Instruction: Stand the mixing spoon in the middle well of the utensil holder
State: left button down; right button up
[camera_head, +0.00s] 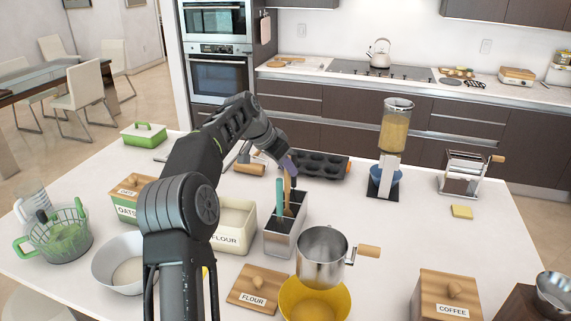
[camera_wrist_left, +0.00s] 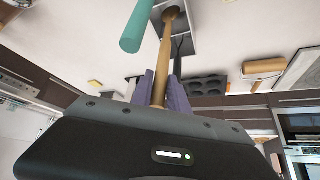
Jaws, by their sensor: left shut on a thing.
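The metal utensil holder (camera_head: 283,241) stands on the white island, right of the flour canister. A teal-handled utensil (camera_head: 279,197) stands in its left part, and a dark utensil shows beside it. My left gripper (camera_head: 290,167) is above the holder, its purple fingers shut on the wooden mixing spoon (camera_head: 287,195). The spoon is near upright, its lower part reaching down to the holder's opening. In the left wrist view the spoon (camera_wrist_left: 166,58) runs from the fingers towards the holder (camera_wrist_left: 197,20), beside the teal handle (camera_wrist_left: 138,24). Its lower end appears near the middle well; depth is unclear.
The open flour canister (camera_head: 236,232) stands close left of the holder. A dark muffin tin (camera_head: 322,165) lies behind. Clear counter lies to the right, before the coffee box (camera_head: 445,300).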

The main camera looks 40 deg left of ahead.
pick_arm(q)
jog(key=c, duration=1.2)
grip_release()
